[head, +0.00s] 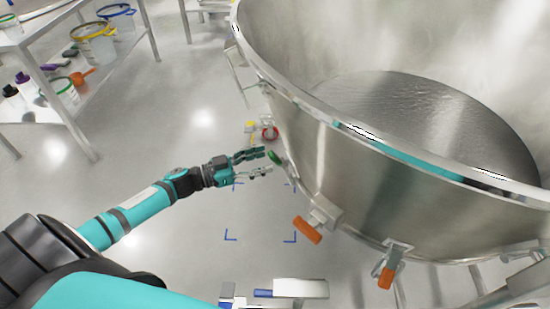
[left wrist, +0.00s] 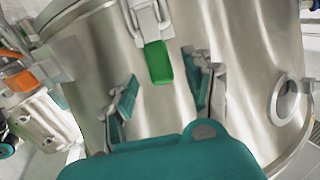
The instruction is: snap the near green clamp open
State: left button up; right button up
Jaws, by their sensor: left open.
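The near green clamp (head: 274,157) is on the outer wall of the large steel bowl (head: 330,165), on its left side. In the left wrist view the green handle (left wrist: 158,62) hangs down from a metal latch on the steel wall. My left gripper (head: 266,161) is open, with its fingertips close to the green handle. In the left wrist view the two teal fingers (left wrist: 163,88) stand on either side below the handle, with nothing between them. I cannot tell whether they touch it. My right gripper is not in view.
Two orange clamps (head: 307,229) (head: 386,277) are along the bowl's lower rim. A shelf rack (head: 62,95) with buckets stands at the left. The floor between is clear, with blue corner marks (head: 231,237).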

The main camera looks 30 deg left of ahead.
aim_at(275, 157)
pick_arm(q)
jog(key=shift+x, duration=2.2)
jog(key=shift+c, duration=0.2)
grip_shut()
